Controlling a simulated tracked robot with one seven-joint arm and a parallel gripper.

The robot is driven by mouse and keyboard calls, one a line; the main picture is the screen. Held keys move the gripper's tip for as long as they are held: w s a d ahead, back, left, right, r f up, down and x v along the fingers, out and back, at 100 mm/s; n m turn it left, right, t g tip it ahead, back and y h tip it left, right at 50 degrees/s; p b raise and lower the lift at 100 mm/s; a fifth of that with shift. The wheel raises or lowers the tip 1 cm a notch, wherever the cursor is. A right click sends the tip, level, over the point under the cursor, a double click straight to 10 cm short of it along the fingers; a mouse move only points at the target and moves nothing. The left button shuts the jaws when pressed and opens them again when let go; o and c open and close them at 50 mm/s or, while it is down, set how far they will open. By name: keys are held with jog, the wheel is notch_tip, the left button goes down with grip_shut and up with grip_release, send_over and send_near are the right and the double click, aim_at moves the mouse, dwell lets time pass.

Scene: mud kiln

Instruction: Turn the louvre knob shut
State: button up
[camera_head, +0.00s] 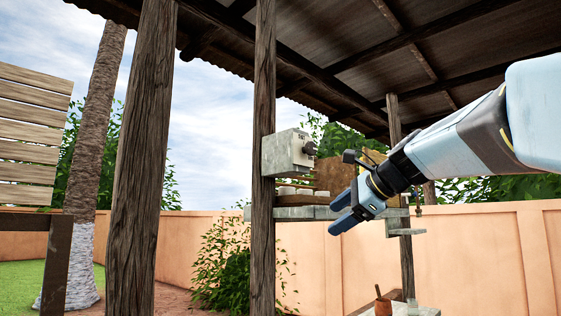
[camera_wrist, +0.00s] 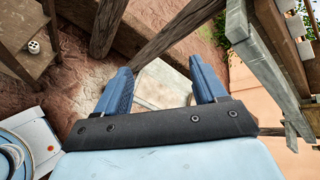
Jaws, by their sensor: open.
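A grey box (camera_head: 287,152) is fixed to a wooden post at the middle of the head view. A dark knob (camera_head: 309,148) sticks out of its right side, and small dark marks on the box are too small to read. I take this to be the louvre knob; its turn angle cannot be told. My gripper (camera_head: 336,214) has two blue fingers, open and empty, and shows below and to the right of the knob, apart from it. In the wrist view my gripper (camera_wrist: 160,66) points down at the ground, and the knob is not in view.
A shelf (camera_head: 295,212) with pale items lies under the box, close to my gripper. Wooden posts (camera_head: 264,240) hold the roof. Slatted boards (camera_head: 30,135) stand at far left. The wrist view shows a die (camera_wrist: 34,46) on a wooden surface.

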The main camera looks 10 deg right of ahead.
aim_at(314, 149)
jog(key=w+d+r+m+t+y, duration=0.1)
jog(key=w+d+r+m, duration=0.15)
jog(key=r, duration=0.45)
jog(key=w+d+r+m+t+y, duration=0.2)
jog(key=w+r+m, duration=0.15)
jog(key=r, duration=0.25)
jog(key=w+d+r+m+t+y, duration=0.1)
jog(key=w+d+r+m, duration=0.1)
jog(key=r+m, duration=0.35)
jog(key=shift+n, duration=0.95)
jog(key=x, duration=0.4)
jog(key=r+x, duration=0.1)
jog(key=x, duration=0.8)
jog(key=shift+w+r, duration=0.15)
jog(key=shift+d, duration=0.1)
jog(key=c, duration=0.9)
jog(key=shift+d, duration=0.25)
jog(key=shift+c, duration=0.3)
jog(key=shift+a, duration=0.15)
